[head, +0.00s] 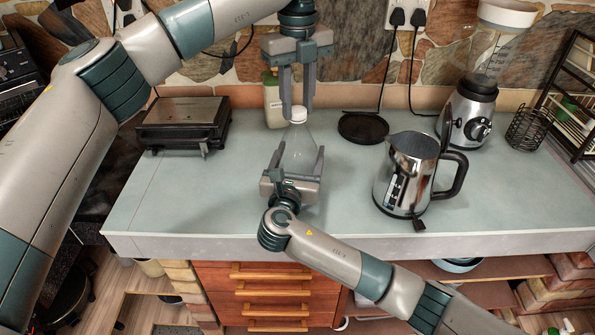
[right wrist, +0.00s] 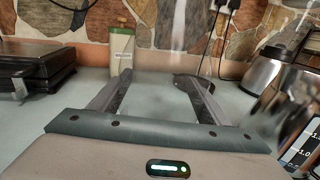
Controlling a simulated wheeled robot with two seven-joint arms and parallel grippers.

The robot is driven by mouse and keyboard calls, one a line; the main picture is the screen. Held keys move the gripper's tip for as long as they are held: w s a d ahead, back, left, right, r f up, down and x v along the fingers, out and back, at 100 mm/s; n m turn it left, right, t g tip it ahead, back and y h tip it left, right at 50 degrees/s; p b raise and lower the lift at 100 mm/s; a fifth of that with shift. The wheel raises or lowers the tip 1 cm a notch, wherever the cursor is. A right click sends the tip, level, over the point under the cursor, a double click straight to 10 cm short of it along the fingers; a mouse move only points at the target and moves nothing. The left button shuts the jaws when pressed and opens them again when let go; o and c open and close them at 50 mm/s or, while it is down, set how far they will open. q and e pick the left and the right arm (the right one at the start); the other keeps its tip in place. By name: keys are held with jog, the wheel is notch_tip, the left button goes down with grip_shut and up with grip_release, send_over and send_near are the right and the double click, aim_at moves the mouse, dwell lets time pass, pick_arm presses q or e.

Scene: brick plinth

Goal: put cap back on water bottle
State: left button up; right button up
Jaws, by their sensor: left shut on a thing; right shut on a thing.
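A clear water bottle (head: 298,152) stands upright on the counter in the middle of the head view. My right gripper (head: 297,162) is shut on the bottle's body from the front, one finger on each side. A white cap (head: 298,114) is at the top of the bottle's neck, and my left gripper (head: 297,104) points down from above, shut on it. I cannot tell whether the cap is seated or only touching the neck. In the right wrist view the right fingers (right wrist: 150,98) show, with the transparent bottle hardly visible between them.
A steel kettle (head: 404,172) stands close on the right, near my right arm, with its black base (head: 363,128) behind. A blender (head: 468,112) is further right. A black grill (head: 184,122) is at the left. A green-and-cream bottle (head: 272,100) stands behind. The counter's left front is clear.

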pick_arm(q)
jog(key=m, duration=0.7)
jog(key=shift+m, duration=0.3)
jog(key=m, duration=0.4)
jog(key=shift+m, duration=0.3)
jog(key=m, duration=1)
jog(key=shift+m, duration=0.3)
jog(key=m, duration=0.4)
jog(key=shift+f, duration=0.1)
jog(key=m, duration=0.4)
jog(key=o, duration=1.2)
jog(key=shift+c, duration=0.2)
